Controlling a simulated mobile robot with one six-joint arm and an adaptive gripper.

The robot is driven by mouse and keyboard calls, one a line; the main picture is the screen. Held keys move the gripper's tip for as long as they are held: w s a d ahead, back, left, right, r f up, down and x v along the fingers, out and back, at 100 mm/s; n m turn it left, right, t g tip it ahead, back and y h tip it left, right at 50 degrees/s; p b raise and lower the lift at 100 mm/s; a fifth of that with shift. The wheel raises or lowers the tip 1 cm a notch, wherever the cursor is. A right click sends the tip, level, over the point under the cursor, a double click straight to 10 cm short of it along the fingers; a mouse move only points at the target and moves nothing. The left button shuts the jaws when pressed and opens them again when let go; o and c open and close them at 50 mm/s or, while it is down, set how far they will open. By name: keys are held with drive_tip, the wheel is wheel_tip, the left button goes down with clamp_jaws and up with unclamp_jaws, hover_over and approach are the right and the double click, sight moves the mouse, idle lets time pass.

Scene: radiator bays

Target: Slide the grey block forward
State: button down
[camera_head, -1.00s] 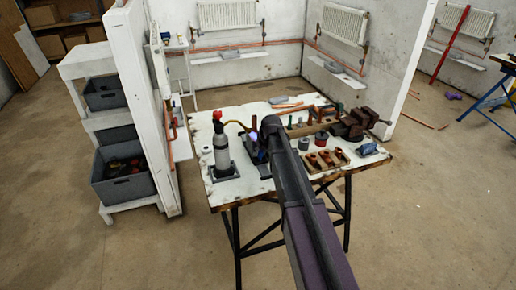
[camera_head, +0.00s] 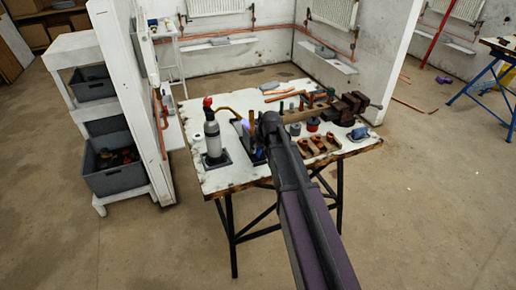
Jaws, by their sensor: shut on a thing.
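A small grey block (camera_head: 270,86) lies flat near the back edge of the workbench (camera_head: 222,182). Other grey blocks lie on the wall ledges, at the left (camera_head: 219,41), in the middle (camera_head: 324,51) and at the right (camera_head: 443,50); which one is meant cannot be told. My gripper (camera_head: 267,121) is over the bench, in front of the block on it and apart from it in the picture. My dark arm hides most of the gripper. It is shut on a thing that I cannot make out. A thin tan rod (camera_head: 253,117) shows beside it.
A torch bottle (camera_head: 212,137) stands left of my gripper. Copper fittings (camera_head: 312,145), small tins (camera_head: 312,124) and a brown vise (camera_head: 347,106) lie to the right. A white partition and a shelf with grey bins (camera_head: 118,178) stand left. The front floor is open.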

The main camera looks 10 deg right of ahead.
drive_tip(key=shift+c, duration=1.8)
unclamp_jaws()
drive_tip(key=shift+s+d, duration=0.1)
drive_tip(key=shift+s, duration=0.2)
drive_tip(key=shift+w, duration=0.15)
